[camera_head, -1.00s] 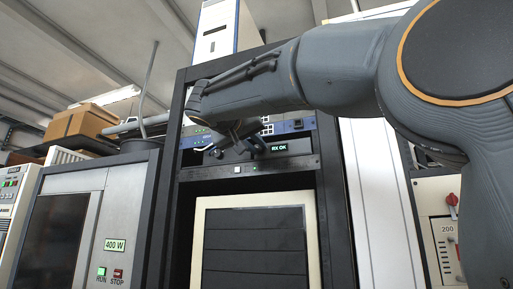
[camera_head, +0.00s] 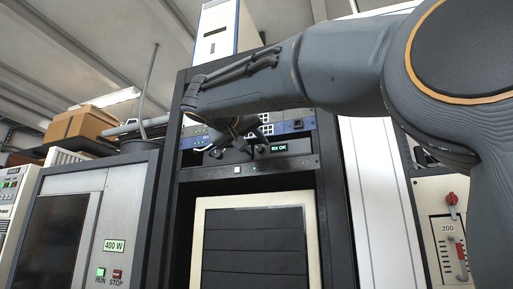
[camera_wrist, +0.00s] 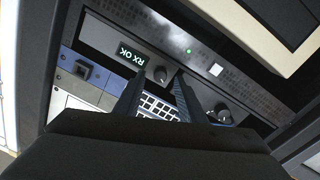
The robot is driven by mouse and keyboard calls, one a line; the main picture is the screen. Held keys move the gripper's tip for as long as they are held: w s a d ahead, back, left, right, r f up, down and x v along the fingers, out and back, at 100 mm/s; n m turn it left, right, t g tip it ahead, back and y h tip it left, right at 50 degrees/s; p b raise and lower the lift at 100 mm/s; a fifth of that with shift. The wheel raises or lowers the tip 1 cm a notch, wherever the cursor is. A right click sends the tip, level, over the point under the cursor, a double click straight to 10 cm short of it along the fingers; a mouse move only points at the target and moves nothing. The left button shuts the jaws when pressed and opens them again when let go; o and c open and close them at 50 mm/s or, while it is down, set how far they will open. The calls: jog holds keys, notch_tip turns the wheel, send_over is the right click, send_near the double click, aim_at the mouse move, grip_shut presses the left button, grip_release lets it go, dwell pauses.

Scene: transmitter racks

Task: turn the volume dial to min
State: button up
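A dark round knob (camera_wrist: 162,75) sits on the grey panel beside the green "RX OK" display (camera_wrist: 132,52) in the wrist view. A second knob (camera_wrist: 222,113) sits on the same panel further right. No label shows which is the volume dial. My gripper (camera_wrist: 160,82) is open, with one fingertip on each side of the first knob in the picture; I cannot tell whether they touch it. In the head view my gripper (camera_head: 236,135) is in front of the rack near the "RX OK" display (camera_head: 279,147), and my wrist hides part of the panel.
A blue-edged unit with a white grid (camera_wrist: 158,106) adjoins the knob panel. A perforated strip with a green light and a white square button (camera_wrist: 215,69) lies on the other side. The rack's dark frame (camera_head: 335,215) stands to the right. A cabinet with a red-handled lever (camera_head: 452,200) is further right.

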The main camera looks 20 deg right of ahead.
jog(key=b+v, duration=0.2)
jog(key=v, duration=0.4)
jog(key=shift+s+a, duration=0.15)
jog(key=shift+s, duration=0.15)
